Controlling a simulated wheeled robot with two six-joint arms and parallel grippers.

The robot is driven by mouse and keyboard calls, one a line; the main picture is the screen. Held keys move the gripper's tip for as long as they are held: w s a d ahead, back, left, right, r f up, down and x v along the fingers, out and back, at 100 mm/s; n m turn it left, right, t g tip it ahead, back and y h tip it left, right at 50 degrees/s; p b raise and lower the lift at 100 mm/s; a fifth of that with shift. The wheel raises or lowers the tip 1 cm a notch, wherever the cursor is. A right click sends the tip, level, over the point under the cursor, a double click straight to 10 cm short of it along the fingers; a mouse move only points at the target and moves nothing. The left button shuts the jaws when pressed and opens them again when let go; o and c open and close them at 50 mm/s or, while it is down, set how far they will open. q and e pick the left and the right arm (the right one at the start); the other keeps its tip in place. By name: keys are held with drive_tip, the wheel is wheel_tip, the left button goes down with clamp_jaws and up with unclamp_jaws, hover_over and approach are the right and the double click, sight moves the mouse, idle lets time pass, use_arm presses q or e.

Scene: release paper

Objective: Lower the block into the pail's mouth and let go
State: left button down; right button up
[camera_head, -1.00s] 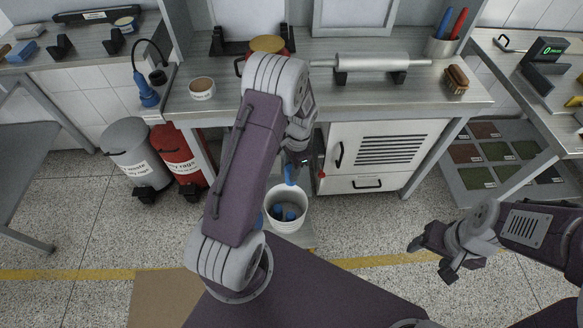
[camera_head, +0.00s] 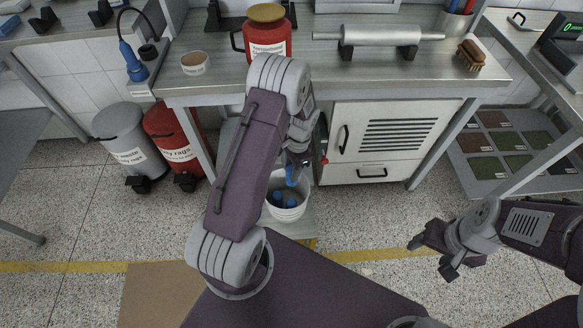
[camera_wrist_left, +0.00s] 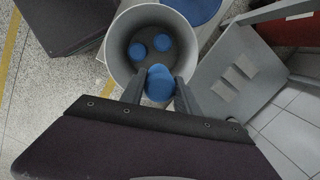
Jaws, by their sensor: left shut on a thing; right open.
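The pail (camera_head: 289,207) is a white-grey bucket standing low in front of the bench, below my left arm in the head view. It also shows in the left wrist view (camera_wrist_left: 121,62), with two blue pieces (camera_wrist_left: 149,47) lying at its bottom. My left gripper (camera_head: 292,168) is shut on a blue block (camera_head: 291,177), which in the left wrist view (camera_wrist_left: 159,83) sits between the fingertips and overlaps the near rim of the pail. How far it is above or inside the mouth is hard to tell. My right gripper (camera_head: 431,256) is open and empty, well to the right over the floor.
A bench with a cabinet (camera_head: 382,140) stands behind the pail. A red can (camera_head: 268,40), a roller (camera_head: 381,36) and a brush (camera_head: 469,56) rest on its top. A grey bin (camera_head: 126,139) and a red bin (camera_head: 172,147) stand to the left.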

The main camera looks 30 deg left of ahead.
use_arm(q)
drive_tip(key=shift+f, duration=0.25)
drive_tip(key=c, duration=0.8)
unclamp_jaws()
drive_tip(key=r, duration=0.2)
drive_tip(key=r+p, duration=0.1)
drive_tip(key=r, duration=0.2)
drive_tip(key=w+r+p, duration=0.1)
drive_tip(key=r, duration=0.2)
drive_tip(key=shift+d+r, duration=0.25)
drive_tip(key=shift+d, duration=0.15)
drive_tip(key=shift+r, duration=0.3)
drive_tip(key=shift+w, duration=0.1)
